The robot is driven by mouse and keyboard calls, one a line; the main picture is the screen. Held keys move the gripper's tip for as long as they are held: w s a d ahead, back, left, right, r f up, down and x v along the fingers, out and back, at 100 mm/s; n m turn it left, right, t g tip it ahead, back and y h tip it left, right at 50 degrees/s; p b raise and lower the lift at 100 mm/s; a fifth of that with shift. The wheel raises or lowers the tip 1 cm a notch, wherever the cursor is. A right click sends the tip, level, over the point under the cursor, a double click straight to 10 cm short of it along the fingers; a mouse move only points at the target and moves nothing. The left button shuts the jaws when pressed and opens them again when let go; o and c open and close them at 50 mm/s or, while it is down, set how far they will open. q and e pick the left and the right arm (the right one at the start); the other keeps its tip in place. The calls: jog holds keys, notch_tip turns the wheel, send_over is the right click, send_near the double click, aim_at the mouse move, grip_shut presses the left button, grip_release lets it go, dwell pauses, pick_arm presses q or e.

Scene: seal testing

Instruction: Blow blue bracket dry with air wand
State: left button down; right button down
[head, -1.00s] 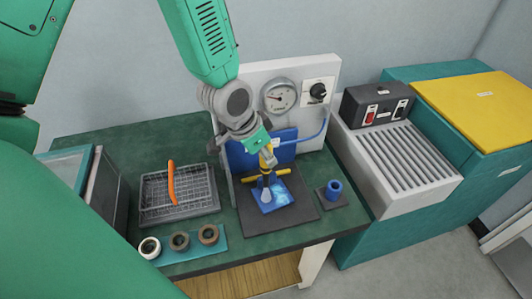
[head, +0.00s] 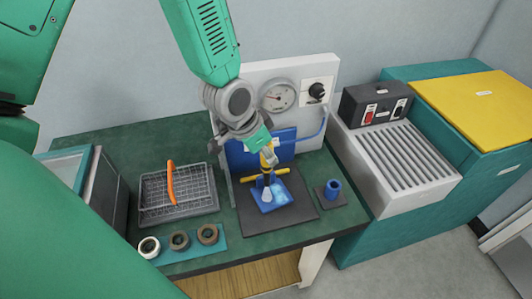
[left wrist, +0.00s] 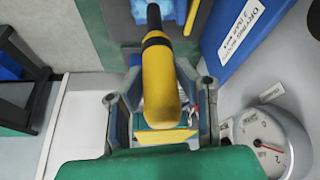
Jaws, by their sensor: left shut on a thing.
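The blue bracket (head: 282,195) lies on a dark mat on the green bench in the head view, with light, wet-looking patches on it. My left gripper (head: 268,157) is above it, shut on the yellow air wand (left wrist: 160,85). The wand points down, and a pale cone (head: 267,195) shows below its dark nozzle, over the bracket. In the left wrist view the wand sits between the fingers of my left gripper (left wrist: 160,120), and part of the bracket (left wrist: 165,8) shows at the top edge. A yellow bar crosses behind the nozzle. My right gripper is out of view.
A wire basket (head: 180,205) with an orange handle stands left of the mat (head: 306,211). Several rings lie on a teal strip in front. A blue cylinder (head: 333,190) stands on a small pad at right. A white panel with a gauge (head: 278,97) stands behind.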

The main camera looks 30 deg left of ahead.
pick_arm(q)
jog(key=shift+w+d, duration=0.4)
jog(key=shift+w, duration=0.05)
jog(key=shift+w+d, duration=0.3)
jog(key=shift+w, duration=0.25)
jog(key=shift+w+d, duration=0.3)
jog(key=shift+w, duration=0.3)
jog(key=shift+p, duration=0.3)
dwell(0.7)
notch_tip(320, 180, up, 5)
jog(key=p, duration=0.4)
dwell(0.3)
